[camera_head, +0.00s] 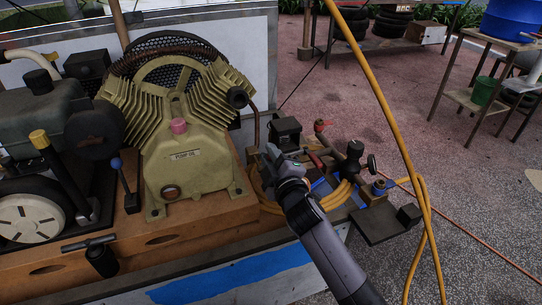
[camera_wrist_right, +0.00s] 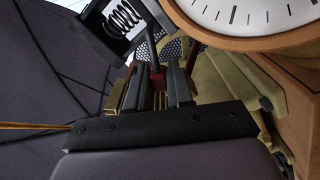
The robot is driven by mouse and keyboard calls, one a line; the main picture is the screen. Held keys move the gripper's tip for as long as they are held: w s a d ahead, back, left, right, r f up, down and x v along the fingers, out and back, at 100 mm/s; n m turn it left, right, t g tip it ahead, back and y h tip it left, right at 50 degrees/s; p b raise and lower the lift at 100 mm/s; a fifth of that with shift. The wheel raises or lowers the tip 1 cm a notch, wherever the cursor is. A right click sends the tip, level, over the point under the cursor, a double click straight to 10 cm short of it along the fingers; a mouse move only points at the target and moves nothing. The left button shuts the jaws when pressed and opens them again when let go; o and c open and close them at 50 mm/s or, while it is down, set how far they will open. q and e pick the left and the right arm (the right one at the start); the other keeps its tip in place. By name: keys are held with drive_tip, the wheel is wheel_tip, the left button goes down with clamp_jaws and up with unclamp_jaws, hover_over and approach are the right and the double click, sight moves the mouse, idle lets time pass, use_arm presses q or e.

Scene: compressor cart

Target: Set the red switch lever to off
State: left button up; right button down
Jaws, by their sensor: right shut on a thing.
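My right gripper (camera_head: 272,157) is beside the black box (camera_head: 286,131) to the right of the compressor pump. It covers most of what lies at its fingertips in the head view. In the right wrist view its two dark fingers (camera_wrist_right: 159,76) are closed around a dark red part, which appears to be the red switch lever (camera_wrist_right: 157,80). The lever shows only as a small patch between the fingers, so its exact position cannot be told. A dark housing with a coil spring (camera_wrist_right: 122,20) is just beyond the fingers. My left gripper is not in view.
The olive pump (camera_head: 185,155) stands left of my gripper. A white-faced gauge (camera_wrist_right: 250,12) is close by in the wrist view. A small red handle (camera_head: 322,125) and a dark regulator (camera_head: 354,152) are to the right.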

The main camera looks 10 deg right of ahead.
drive_tip(key=shift+f, duration=0.1)
drive_tip(key=c, duration=1.1)
unclamp_jaws()
